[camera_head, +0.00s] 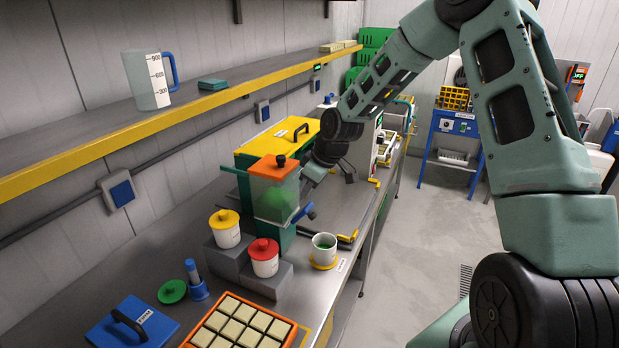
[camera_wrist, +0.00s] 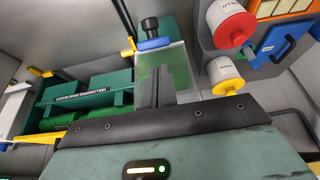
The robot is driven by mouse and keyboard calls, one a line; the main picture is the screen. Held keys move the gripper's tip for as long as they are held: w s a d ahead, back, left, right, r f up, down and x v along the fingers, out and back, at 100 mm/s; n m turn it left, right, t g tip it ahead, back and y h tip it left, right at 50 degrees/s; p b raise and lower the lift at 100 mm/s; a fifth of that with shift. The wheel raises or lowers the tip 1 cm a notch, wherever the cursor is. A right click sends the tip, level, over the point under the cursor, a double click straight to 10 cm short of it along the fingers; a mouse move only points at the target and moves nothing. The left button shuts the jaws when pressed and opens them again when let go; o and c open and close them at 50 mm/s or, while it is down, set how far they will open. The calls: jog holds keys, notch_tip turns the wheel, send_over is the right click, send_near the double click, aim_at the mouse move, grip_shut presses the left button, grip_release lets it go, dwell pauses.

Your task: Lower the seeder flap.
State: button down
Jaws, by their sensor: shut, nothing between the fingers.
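The seeder is a green machine with a yellow top (camera_head: 277,137) carrying a black handle. At its front stands a clear hopper (camera_head: 274,190) with an orange lid and green contents. A blue handle-like part (camera_head: 304,212) sticks out low at the hopper's right side. My gripper is at the hopper's right side in the head view, partly hidden there. In the wrist view my gripper (camera_wrist: 155,88) is shut and empty, its fingers in front of a translucent green panel (camera_wrist: 178,68). A blue bar (camera_wrist: 155,44) and black knob (camera_wrist: 150,25) are beyond the fingertips. I cannot tell which part is the flap or whether I touch it.
Yellow-lidded (camera_head: 226,229) and red-lidded (camera_head: 263,257) jars stand on grey blocks before the seeder. A white cup (camera_head: 324,249) stands right of them. An orange tray (camera_head: 291,334) of blocks lies nearest. A yellow-edged shelf (camera_head: 110,138) overhangs the bench's left. The aisle floor is clear.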

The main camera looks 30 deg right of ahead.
aim_at(302, 210)
jog(key=shift+p+x, duration=0.6)
jog(key=shift+x, duration=1.85)
